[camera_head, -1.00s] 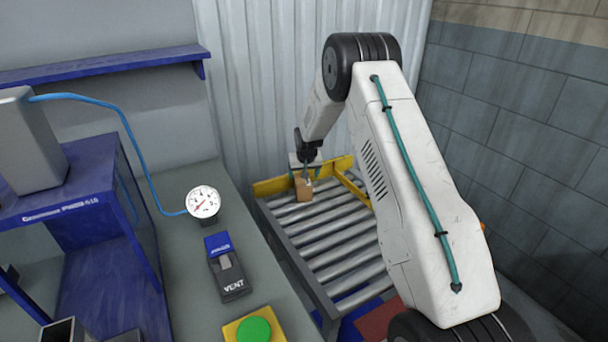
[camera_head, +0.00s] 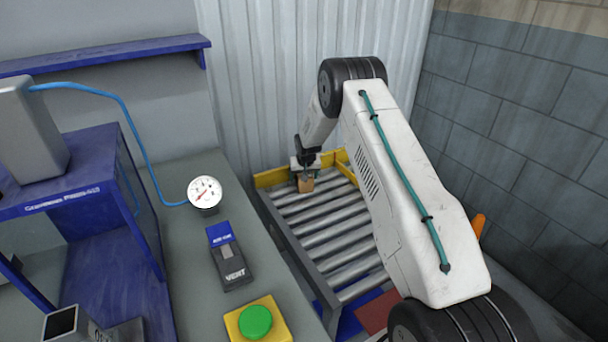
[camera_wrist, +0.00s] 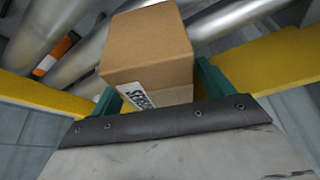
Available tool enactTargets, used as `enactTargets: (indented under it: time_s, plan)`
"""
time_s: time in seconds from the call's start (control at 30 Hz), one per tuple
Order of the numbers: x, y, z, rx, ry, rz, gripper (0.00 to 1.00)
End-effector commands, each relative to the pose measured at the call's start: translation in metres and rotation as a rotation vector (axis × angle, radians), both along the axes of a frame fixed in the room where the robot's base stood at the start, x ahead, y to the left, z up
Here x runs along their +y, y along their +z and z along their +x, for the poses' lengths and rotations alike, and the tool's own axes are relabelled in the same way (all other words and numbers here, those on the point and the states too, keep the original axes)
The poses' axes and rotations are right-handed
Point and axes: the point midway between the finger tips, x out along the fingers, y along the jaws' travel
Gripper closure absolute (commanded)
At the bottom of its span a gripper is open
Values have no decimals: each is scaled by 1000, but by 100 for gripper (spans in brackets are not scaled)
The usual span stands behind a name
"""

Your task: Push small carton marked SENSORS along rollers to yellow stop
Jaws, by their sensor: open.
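The small brown carton (camera_head: 306,185) sits on the rollers (camera_head: 325,223) at their far end, close to the yellow stop (camera_head: 269,178). In the wrist view the carton (camera_wrist: 150,45) stands just beyond and between my teal fingers, with a white label partly readable as "SENS". The yellow stop (camera_wrist: 272,62) crosses both sides of that view; I cannot tell whether the carton touches it. My gripper (camera_head: 304,165) is open at the carton's far side in the head view. Its fingertips are partly hidden by the carton in the wrist view (camera_wrist: 160,88).
A corrugated wall (camera_head: 255,90) stands behind the rollers. The nearer rollers are clear.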

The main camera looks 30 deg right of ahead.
Motion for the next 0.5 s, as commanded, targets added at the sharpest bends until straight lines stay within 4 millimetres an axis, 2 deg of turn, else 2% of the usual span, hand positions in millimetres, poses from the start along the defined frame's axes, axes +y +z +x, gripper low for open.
enactTargets:
  time_s: [0.1, 0.13, 0.3, 0.5]
  plan:
    - [0, 0, 0, 0, 0, 0, 20]
    - [0, 0, 0, 0, 0, 0, 26]
    - [0, 0, 0, 0, 0, 0, 72]
    - [0, 0, 1, 0, 0, 0, 72]
